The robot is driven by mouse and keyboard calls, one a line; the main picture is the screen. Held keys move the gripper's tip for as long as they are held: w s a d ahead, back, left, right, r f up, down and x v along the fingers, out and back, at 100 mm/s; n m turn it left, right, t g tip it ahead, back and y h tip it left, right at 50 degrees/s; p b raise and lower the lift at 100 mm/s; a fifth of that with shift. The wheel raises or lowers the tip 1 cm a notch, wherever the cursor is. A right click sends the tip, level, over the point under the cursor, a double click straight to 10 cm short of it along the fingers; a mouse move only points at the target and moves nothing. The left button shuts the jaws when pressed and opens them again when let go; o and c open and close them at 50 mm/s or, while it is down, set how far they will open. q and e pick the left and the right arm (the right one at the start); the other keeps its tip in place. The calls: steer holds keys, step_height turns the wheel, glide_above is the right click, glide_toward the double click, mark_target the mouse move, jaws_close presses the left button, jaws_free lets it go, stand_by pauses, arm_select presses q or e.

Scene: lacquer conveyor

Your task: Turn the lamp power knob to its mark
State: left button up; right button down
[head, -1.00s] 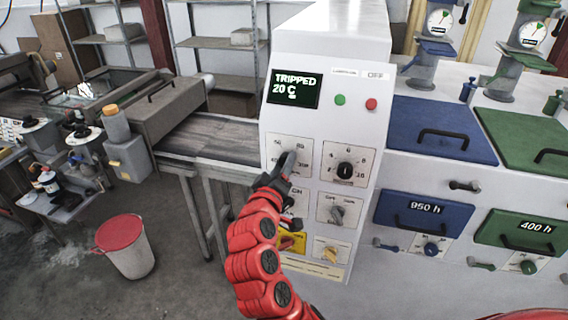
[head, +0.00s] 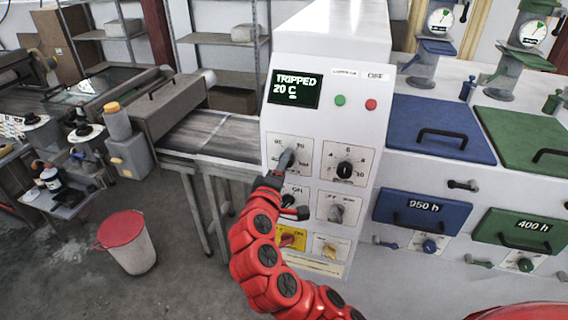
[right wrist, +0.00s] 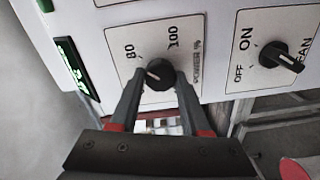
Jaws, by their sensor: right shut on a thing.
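The lamp power knob (right wrist: 161,74) is a round black knob with a pale pointer line, on a white plate (right wrist: 118,45) marked 80, 100 and POWER %. Its pointer faces left in the right wrist view, below the 80. A separate target mark cannot be made out. My right gripper (right wrist: 160,84) is shut on the knob, one finger on each side. My left gripper is not in view.
A second black dial (head: 344,169) is just right of the gripped one. Below are a grey switch (head: 336,213), a yellow plate (head: 291,239) and a yellow switch (head: 329,252). The FAN switch (right wrist: 281,58) is close by. A conveyor (head: 215,135) is left; a red-topped bin (head: 128,243) stands on the floor.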

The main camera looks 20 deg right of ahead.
stand_by(0.3)
steer(key=shift+c, duration=1.8)
jaws_free()
steer(key=shift+s+a, duration=0.1)
steer(key=b+v, duration=0.3)
steer(key=v, duration=1.4)
steer(key=shift+b, duration=0.35)
